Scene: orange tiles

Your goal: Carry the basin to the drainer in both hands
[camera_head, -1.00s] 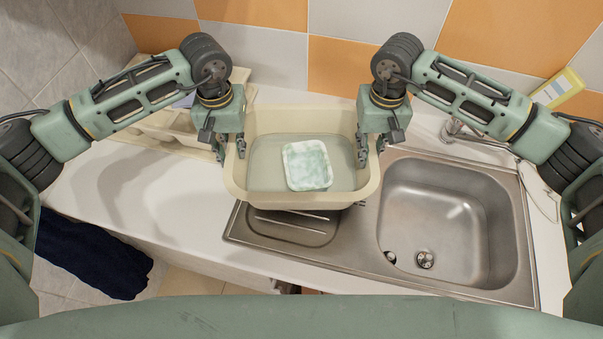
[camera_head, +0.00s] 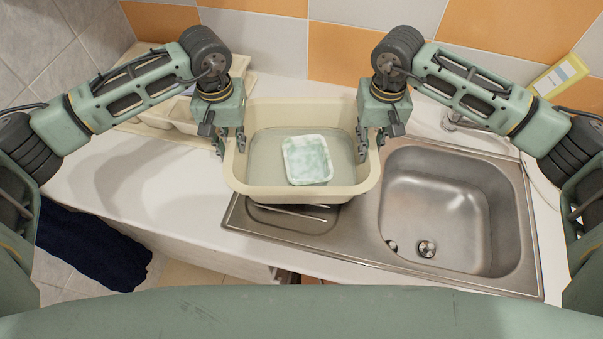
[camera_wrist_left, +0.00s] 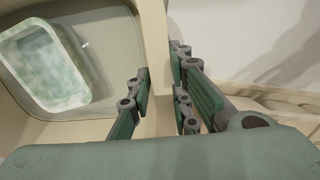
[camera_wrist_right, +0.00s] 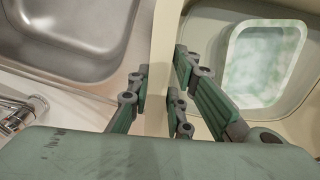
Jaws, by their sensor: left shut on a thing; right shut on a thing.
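The cream basin (camera_head: 300,192) is held between my two arms, over the left part of the sink unit and the counter behind it. It holds water and a pale green and white rectangular dish (camera_head: 307,160). My left gripper (camera_head: 232,146) is shut on the basin's left wall; the left wrist view shows its fingers on both sides of the rim (camera_wrist_left: 158,60). My right gripper (camera_head: 371,143) is shut on the right wall, with fingers on both sides of the rim (camera_wrist_right: 163,50). The ridged drainer (camera_head: 290,222) is partly hidden under the basin, which looks level.
The steel sink bowl (camera_head: 450,210) lies right of the basin, with a tap (camera_head: 465,122) behind it. A cream tray-like holder (camera_head: 165,125) stands at the back left. Dark cloth (camera_head: 95,250) hangs at the left.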

